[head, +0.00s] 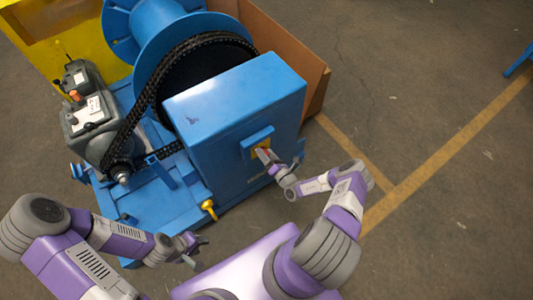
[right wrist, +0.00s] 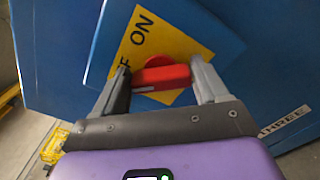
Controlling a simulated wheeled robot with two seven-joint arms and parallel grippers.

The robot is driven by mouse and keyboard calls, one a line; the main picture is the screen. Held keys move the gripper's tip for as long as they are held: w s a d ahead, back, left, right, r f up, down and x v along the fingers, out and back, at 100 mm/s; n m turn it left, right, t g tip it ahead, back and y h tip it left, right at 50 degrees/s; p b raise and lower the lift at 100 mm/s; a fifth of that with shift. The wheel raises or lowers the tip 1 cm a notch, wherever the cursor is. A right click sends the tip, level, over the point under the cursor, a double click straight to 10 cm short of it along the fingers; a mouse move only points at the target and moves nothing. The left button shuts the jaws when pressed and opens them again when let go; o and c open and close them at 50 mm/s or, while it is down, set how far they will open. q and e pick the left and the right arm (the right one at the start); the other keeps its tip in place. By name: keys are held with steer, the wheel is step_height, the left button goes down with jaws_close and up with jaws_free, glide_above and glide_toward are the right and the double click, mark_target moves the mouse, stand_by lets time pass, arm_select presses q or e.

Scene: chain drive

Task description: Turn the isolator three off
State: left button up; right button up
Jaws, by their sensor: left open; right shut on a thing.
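The isolator's red handle (right wrist: 163,77) sits on a yellow plate (right wrist: 185,46) on the blue cabinet (head: 235,95). In the right wrist view, the plate reads ON above the handle, and the other word is partly hidden behind the left finger. A label reading THREE (right wrist: 284,120) is on the cabinet at lower right. My right gripper (right wrist: 163,85) is shut on the red handle, with a finger at each end. In the head view the right gripper (head: 266,157) covers part of the plate. My left gripper (head: 200,251) is open and empty, low in front of the blue base.
A large blue drum (head: 125,18) and black chain (head: 140,100) stand left of the cabinet. A grey motor unit (head: 88,115) is at the left. A yellow fitting (head: 209,208) sticks out at the base's front.

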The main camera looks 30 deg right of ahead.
steer(key=shift+n, duration=0.5)
steer(key=shift+c, duration=0.4)
steer(key=o, duration=1.1)
steer(key=shift+w, duration=0.1)
steer(key=shift+c, duration=0.2)
steer(key=s+p, duration=0.1)
steer(key=s, duration=0.6)
steer(key=shift+s+d, duration=0.25)
steer(key=shift+s, duration=0.05)
